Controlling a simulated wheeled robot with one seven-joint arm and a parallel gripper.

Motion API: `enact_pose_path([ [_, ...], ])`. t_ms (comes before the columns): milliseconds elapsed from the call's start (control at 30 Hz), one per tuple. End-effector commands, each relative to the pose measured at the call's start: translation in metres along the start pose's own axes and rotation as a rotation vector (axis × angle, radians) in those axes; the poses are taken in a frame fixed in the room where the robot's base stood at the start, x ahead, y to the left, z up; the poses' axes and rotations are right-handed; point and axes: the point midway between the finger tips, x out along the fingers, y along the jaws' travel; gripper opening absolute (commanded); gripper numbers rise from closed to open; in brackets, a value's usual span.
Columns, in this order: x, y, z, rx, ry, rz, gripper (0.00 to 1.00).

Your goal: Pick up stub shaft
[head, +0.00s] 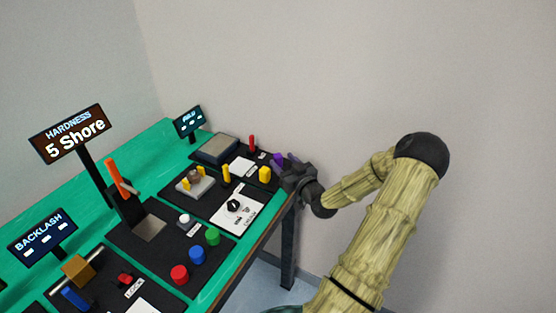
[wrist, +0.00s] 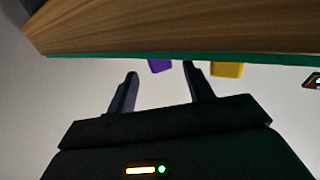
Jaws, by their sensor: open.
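No piece in view is labelled as the stub shaft, so I cannot tell for sure which one it is. A purple piece (head: 277,159) stands near the far end of the bench, close beside my gripper (head: 291,166). A yellow block (head: 264,174) and a red upright pin (head: 252,143) stand near it. In the wrist view my gripper (wrist: 160,76) is open, with nothing visible between its fingers. The purple piece (wrist: 160,66) shows beyond the fingers, and the yellow block (wrist: 227,70) shows to the right. Both are partly hidden by the bench edge.
The green bench (head: 150,142) carries dark mats with several fixtures. A white card with a black knob (head: 233,205) and coloured buttons (head: 196,254) lie nearer. The wooden bench edge (wrist: 180,35) fills the top of the wrist view. The floor side is free.

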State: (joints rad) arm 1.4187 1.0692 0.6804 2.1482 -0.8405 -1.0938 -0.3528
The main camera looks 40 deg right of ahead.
Motion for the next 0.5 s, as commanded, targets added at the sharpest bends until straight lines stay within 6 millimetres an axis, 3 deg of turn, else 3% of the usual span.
enact_pose_path([
  [133, 0.015, -0.0005, 0.0001, 0.0, 0.0, -0.001, 0.52],
  [500, 0.0156, -0.0004, 0.0006, 0.0, -0.001, 0.0, 0.52],
])
